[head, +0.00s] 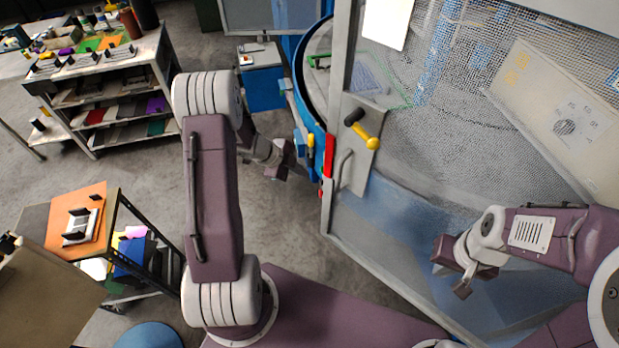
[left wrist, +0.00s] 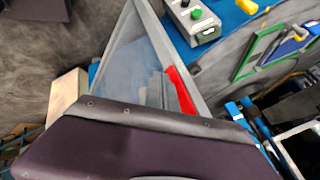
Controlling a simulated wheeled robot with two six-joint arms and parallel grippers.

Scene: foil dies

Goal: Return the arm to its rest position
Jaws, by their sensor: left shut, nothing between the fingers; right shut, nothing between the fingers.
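My left arm comes in from the lower left of the head view, and its forearm points away from me. My left gripper (head: 278,165) is shut and empty, in the air over the grey floor, left of the mesh door. My right gripper (head: 456,275) is shut and empty, in front of the lower part of the mesh door at the right.
A mesh door (head: 345,215) with a red strip (head: 328,155) and a yellow-black handle (head: 362,130) stands close to both arms. A shelf bench (head: 110,85) is at the back left. A cart with an orange board (head: 88,200) stands at the left. Floor between is clear.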

